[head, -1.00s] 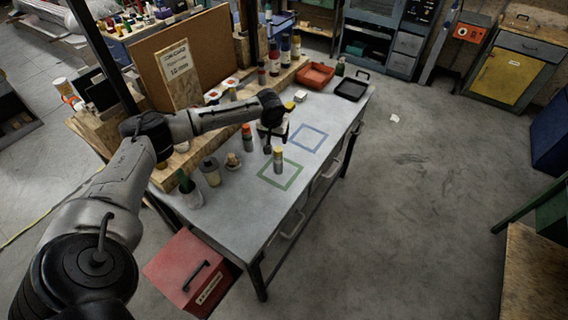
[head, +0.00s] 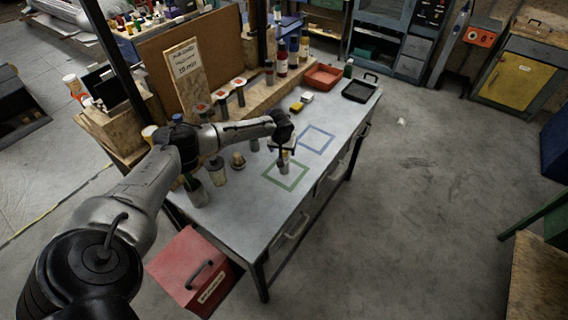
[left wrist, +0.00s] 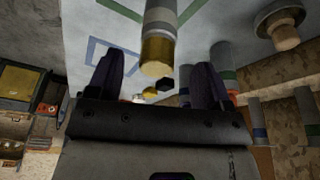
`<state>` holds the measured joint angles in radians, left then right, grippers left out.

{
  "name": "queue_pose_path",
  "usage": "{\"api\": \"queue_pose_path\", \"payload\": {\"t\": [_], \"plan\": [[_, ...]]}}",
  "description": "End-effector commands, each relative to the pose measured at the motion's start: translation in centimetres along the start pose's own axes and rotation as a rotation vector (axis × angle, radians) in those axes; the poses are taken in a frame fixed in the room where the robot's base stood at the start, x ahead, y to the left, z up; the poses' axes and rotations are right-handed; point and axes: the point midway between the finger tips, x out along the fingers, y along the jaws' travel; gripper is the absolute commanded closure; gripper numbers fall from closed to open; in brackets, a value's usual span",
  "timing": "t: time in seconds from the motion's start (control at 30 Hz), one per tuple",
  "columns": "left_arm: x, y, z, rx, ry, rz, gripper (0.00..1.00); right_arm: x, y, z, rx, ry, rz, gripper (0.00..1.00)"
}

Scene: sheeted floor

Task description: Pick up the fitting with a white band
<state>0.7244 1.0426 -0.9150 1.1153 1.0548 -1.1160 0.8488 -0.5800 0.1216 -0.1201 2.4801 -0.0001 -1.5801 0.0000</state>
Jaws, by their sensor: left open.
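The fitting (head: 284,166), a short upright cylinder with a yellow-brass top, stands on the table inside the green square outline. In the left wrist view the fitting (left wrist: 158,38) shows its brass end, a pale band and a grey body. My left gripper (head: 285,149) is just above and around its top, pointing down. In the left wrist view the gripper (left wrist: 156,80) is open, with the fitting between the lines of the two fingers and no visible contact. Its lower part is partly hidden in the head view. My right gripper is not in view.
Another grey fitting (left wrist: 222,62) with a green band stands near one finger. A wooden-knobbed piece (head: 238,160) and a grey pot (head: 215,172) stand to the left. A red tray (head: 323,76) and a black tray (head: 360,89) are at the far end. The blue square is empty.

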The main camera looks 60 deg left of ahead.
Motion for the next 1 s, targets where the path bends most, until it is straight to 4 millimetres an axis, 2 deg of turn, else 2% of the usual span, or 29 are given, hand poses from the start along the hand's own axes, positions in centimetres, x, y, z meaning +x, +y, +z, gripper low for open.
{"api": "queue_pose_path", "payload": {"t": [0.2,0.3,0.67,1.0], "plan": [[2.9,0.2,0.0,0.0,-0.001,-0.001,0.27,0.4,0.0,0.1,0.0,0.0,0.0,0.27],[3.8,0.2,0.0,-0.001,-0.001,-0.001,0.27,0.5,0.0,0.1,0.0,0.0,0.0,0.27],[4.3,0.2,0.0,0.001,0.0,0.0,0.27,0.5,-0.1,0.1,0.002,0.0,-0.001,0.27],[4.3,0.1,0.0,0.001,-0.001,-0.001,0.57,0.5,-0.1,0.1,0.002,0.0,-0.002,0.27]]}}
